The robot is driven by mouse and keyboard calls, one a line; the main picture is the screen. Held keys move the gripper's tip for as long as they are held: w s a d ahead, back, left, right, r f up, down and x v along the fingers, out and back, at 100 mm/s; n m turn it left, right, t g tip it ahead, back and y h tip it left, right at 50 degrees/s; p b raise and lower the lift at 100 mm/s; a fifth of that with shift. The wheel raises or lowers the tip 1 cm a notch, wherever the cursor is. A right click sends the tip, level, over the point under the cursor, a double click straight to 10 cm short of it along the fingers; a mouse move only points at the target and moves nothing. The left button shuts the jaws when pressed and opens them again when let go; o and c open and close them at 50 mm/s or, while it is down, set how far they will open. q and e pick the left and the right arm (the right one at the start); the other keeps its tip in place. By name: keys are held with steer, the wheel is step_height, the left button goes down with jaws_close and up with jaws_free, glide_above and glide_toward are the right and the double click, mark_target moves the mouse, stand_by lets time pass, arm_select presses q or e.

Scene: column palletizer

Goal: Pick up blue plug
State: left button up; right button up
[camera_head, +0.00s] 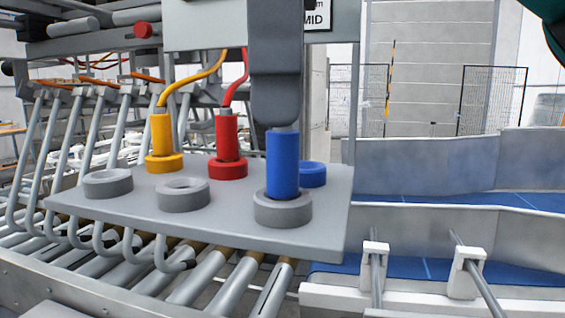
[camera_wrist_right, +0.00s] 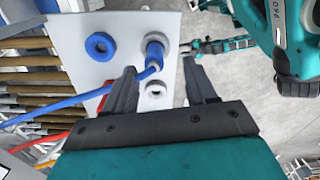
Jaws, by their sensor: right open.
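The blue plug (camera_head: 283,163) stands upright in a grey ring socket (camera_head: 282,208) at the plate's front right corner. In the wrist view the plug (camera_wrist_right: 155,48) shows from above, with a blue cable running off to the left. My right gripper (camera_head: 276,122) is open and points down just above the plug; its near finger hides the far finger and the cable. In the wrist view the tips of the right gripper (camera_wrist_right: 160,72) are apart, with the plug beyond and between them.
A blue ring socket (camera_head: 313,174) sits empty behind the plug. A yellow plug (camera_head: 161,133) and a red plug (camera_head: 227,137) stand in rings of their own colour, with cables. Two empty grey sockets (camera_head: 108,183) (camera_head: 182,194) are at left. The grey plate (camera_head: 230,229) lies above rollers.

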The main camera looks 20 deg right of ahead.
mark_target(282, 130)
steer(key=shift+w+d+f, duration=0.1)
steer(key=shift+w+f, duration=0.1)
steer(key=shift+f, duration=0.8)
steer(key=shift+w+d+f, duration=0.1)
steer(key=shift+w+f, duration=0.05)
steer(key=shift+f, duration=1.5)
steer(key=shift+c, duration=0.3)
jaws_close()
steer(key=shift+r, duration=0.2)
steer(key=shift+r, duration=4.85)
